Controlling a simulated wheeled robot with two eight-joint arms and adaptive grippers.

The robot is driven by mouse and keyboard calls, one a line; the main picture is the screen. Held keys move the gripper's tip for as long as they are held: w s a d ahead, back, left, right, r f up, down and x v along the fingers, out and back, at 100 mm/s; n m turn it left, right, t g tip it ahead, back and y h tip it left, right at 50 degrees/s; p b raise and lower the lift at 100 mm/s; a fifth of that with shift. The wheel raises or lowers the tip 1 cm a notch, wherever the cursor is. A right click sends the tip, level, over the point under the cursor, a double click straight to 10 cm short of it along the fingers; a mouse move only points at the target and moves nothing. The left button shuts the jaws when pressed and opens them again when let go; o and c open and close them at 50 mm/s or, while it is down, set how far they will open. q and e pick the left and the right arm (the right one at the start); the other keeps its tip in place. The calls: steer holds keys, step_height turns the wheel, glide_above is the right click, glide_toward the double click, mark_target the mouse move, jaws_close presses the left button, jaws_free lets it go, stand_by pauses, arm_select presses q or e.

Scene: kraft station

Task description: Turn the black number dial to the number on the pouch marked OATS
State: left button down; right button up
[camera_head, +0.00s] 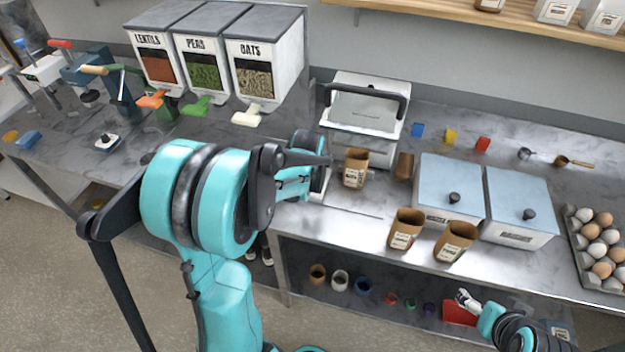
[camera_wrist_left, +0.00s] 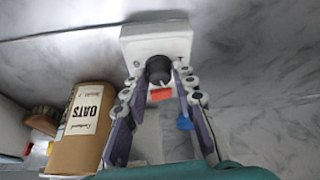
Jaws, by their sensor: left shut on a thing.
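The black number dial (camera_wrist_left: 158,69) sits on a white box (camera_wrist_left: 155,38) in the left wrist view. My left gripper (camera_wrist_left: 161,80) has its fingers on both sides of the dial and is shut on it. In the head view my left arm mostly hides the box, and the left gripper (camera_head: 300,170) is partly covered. A brown pouch marked OATS (camera_wrist_left: 82,135) stands beside the gripper, its label upside down in the wrist view; any number on it is too small to read. My right gripper (camera_head: 466,299) is low at the right, its jaw state unclear.
Bins marked LENTILS (camera_head: 159,60), PEAS (camera_head: 205,65) and OATS (camera_head: 262,70) stand at the back left. Brown pouches (camera_head: 404,229) stand near the front edge, beside lidded blue-topped boxes (camera_head: 447,180). A white press-like machine (camera_head: 362,112) stands behind. An egg tray (camera_head: 590,270) is at right.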

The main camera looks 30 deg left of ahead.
arm_select(q)
steer(key=n+y, duration=0.1)
steer(key=n, duration=0.2)
steer(key=n+g, duration=0.1)
steer(key=n, duration=0.2)
steer(key=shift+w+d+g+y, duration=0.1)
steer(key=shift+d+g+y, duration=0.05)
steer(key=shift+g+y, duration=0.2)
steer(key=shift+n, duration=0.4)
steer(key=c, duration=1.2)
jaws_free()
steer(key=v, duration=1.2)
steer(key=shift+d+f, duration=0.1)
